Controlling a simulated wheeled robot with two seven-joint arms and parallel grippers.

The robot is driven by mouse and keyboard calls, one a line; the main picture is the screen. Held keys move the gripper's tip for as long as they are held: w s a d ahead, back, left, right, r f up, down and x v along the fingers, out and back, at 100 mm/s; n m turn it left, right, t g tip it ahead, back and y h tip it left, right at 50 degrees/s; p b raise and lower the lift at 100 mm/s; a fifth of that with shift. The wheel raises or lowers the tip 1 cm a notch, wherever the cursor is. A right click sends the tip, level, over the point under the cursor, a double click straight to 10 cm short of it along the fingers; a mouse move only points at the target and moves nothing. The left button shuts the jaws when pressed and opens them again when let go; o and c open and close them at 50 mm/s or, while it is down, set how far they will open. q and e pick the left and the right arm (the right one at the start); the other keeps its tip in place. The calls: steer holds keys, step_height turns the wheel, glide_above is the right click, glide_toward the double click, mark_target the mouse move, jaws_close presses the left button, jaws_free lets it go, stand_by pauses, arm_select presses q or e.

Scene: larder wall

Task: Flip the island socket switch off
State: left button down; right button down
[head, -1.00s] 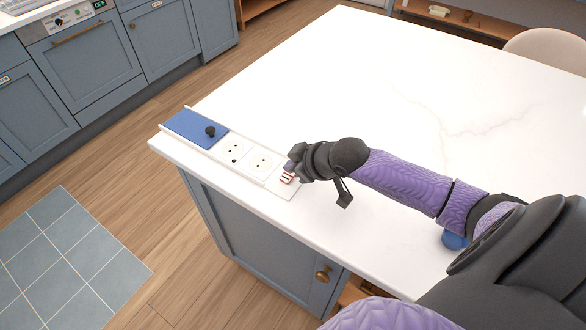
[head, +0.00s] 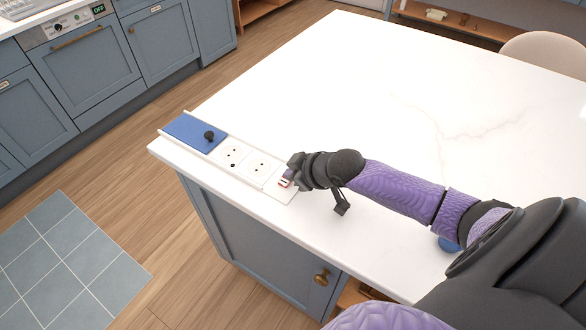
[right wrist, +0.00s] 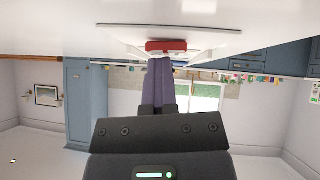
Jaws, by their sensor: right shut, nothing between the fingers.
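The island socket strip lies along the left edge of the white island top. Its switch is a small red rocker (head: 285,182) in a white plate (head: 276,192) at the strip's near end. My right gripper (head: 290,176) is shut and empty, its fingertips right at the rocker and partly covering it. In the right wrist view the red rocker (right wrist: 166,46) sits just beyond the purple closed fingers (right wrist: 160,62). I cannot tell whether they touch or which way the rocker is tilted. My left gripper is not in view.
Two white sockets (head: 246,160) and a blue cover (head: 194,132) with a black knob (head: 209,136) continue the strip. The island top (head: 380,90) is mostly clear. A blue round object (head: 449,243) shows partly behind my right arm. A chair (head: 548,53) stands at the far right.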

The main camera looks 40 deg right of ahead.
steer(key=shift+s+a+f+p, duration=0.2)
steer(key=shift+s+a+p, duration=0.15)
steer(key=shift+a, duration=0.35)
steer(key=r+p, duration=0.5)
steer(key=shift+a, duration=0.25)
steer(key=p+v, duration=0.3)
steer(key=v, duration=0.6)
steer(key=shift+s+p, duration=0.4)
steer(key=shift+s, duration=0.05)
steer(key=shift+d, duration=0.1)
